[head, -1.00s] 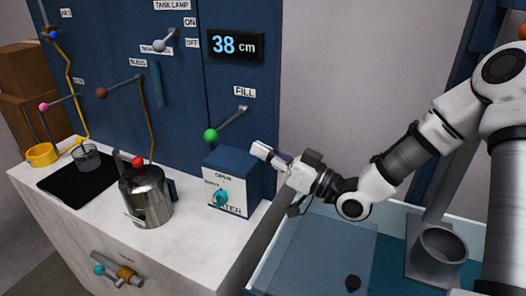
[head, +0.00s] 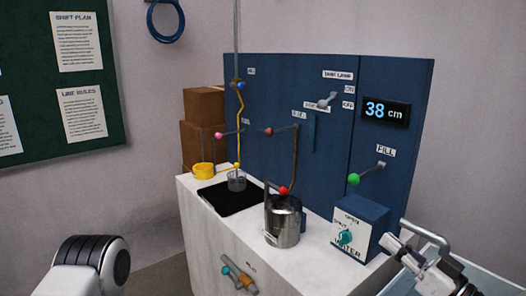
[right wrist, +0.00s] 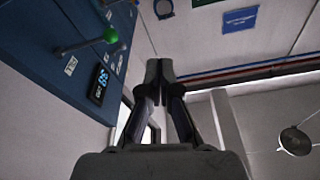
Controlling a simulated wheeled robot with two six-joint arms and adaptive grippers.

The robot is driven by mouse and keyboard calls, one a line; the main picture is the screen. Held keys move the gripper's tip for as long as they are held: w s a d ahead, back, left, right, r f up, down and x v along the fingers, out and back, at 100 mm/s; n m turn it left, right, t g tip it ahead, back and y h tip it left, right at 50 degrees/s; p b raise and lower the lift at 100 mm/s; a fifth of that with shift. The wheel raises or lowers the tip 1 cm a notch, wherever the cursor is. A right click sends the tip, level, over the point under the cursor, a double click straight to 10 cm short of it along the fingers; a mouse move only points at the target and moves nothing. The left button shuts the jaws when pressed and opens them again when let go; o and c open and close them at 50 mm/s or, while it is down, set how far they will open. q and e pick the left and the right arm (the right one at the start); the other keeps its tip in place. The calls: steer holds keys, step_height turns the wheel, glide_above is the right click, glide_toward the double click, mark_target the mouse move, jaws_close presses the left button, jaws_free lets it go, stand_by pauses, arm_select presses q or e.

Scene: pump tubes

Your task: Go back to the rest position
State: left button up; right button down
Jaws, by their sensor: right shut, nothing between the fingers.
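My right gripper (head: 392,242) is at the lower right in the head view, beside the blue and white water box (head: 375,222). In the right wrist view its fingers (right wrist: 158,72) are together with nothing between them. The fingers point up towards the wall and ceiling there, apart from the green-knobbed lever (right wrist: 110,36). A white link of my left arm shows at the lower left in the head view; the left gripper is out of frame.
The white counter (head: 210,230) carries a metal kettle (head: 283,226), a black mat (head: 215,199) and a yellow ring (head: 203,171). The blue panel (head: 335,165) behind has levers and a display (head: 386,111) reading 38 cm. A blue-rimmed basin (head: 490,284) is at the lower right.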

steer(key=s+a+f+g+h, duration=0.2)
steer(key=s+f+g, duration=0.1)
steer(key=f, duration=0.8)
steer(key=s+a+f+m+g+h, duration=0.1)
steer(key=s+a+f+g, duration=0.2)
steer(key=f, duration=0.7)
steer(key=s+a+f+g+h, duration=0.2)
steer(key=s+f+g, duration=0.15)
steer(key=f, duration=0.75)
steer(key=s+d+f+m+g+h, duration=0.1)
steer(key=s+d+f+g+h, duration=0.1)
steer(key=s, duration=0.4)
steer(key=s+d+f+m+g+h, duration=0.1)
steer(key=s+d+f+g+h, duration=0.1)
steer(key=s+f, duration=0.3)
steer(key=s+d+f+m+g+h, duration=0.1)
steer(key=s+d+f+g+h, duration=0.1)
steer(key=s, duration=0.4)
steer(key=shift+s+d+f+g+h, duration=0.35)
steer(key=shift+d+f+g, duration=0.2)
steer(key=shift+f+g, duration=0.2)
